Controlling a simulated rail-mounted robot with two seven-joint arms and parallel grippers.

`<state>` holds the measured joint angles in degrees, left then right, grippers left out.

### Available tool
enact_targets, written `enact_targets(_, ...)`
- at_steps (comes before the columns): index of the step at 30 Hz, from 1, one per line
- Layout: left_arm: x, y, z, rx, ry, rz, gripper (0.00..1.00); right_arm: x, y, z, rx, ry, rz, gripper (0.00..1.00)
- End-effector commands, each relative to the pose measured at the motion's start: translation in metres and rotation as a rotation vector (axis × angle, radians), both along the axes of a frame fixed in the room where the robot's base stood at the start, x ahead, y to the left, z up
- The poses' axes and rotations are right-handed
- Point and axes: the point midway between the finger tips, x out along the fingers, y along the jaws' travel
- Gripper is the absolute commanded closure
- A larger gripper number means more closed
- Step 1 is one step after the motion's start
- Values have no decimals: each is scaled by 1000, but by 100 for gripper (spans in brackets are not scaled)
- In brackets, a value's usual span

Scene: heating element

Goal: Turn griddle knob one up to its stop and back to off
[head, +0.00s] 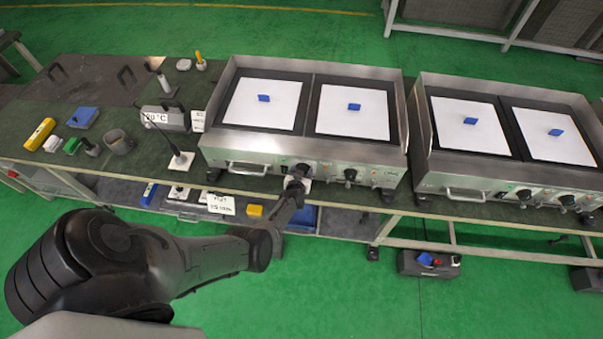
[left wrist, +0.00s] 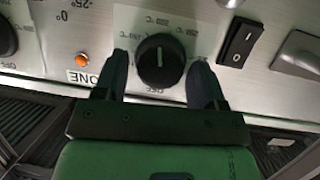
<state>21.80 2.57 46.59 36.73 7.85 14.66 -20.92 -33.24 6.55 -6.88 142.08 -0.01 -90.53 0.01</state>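The griddle (head: 230,143) is a steel unit with two plates, and its front panel faces me. My left gripper (head: 298,180) is at the left of its two front knobs, mostly hiding it. In the left wrist view that black round knob (left wrist: 160,60) sits between the two fingers of my left gripper (left wrist: 160,82). The fingers stand open on either side, with a narrow gap at the left; contact at the right is unclear. The knob's pale mark is vertical in the picture, with OFF printed just below. A label ending in "ONE" (left wrist: 82,77) is nearby. My right gripper is not in view.
A second knob (head: 350,174) is to the right on the panel. A black rocker switch (left wrist: 240,42) and an orange lamp (left wrist: 82,59) flank the gripped area. A second griddle (head: 425,150) stands right. A thin stand (head: 181,160) is left of the griddle.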

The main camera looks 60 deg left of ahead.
Motion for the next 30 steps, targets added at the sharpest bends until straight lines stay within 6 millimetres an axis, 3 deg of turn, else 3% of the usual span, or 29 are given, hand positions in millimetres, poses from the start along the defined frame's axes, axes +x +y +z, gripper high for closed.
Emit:
enact_targets(3,0,0,0,0,0,0,27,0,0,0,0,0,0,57)
enact_targets(14,-8,-7,6,-1,1,0,27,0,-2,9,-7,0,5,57)
enact_targets(22,-42,-37,26,-1,1,0,27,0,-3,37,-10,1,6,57)
enact_targets(30,-75,-67,41,-2,1,-1,27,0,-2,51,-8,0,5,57)
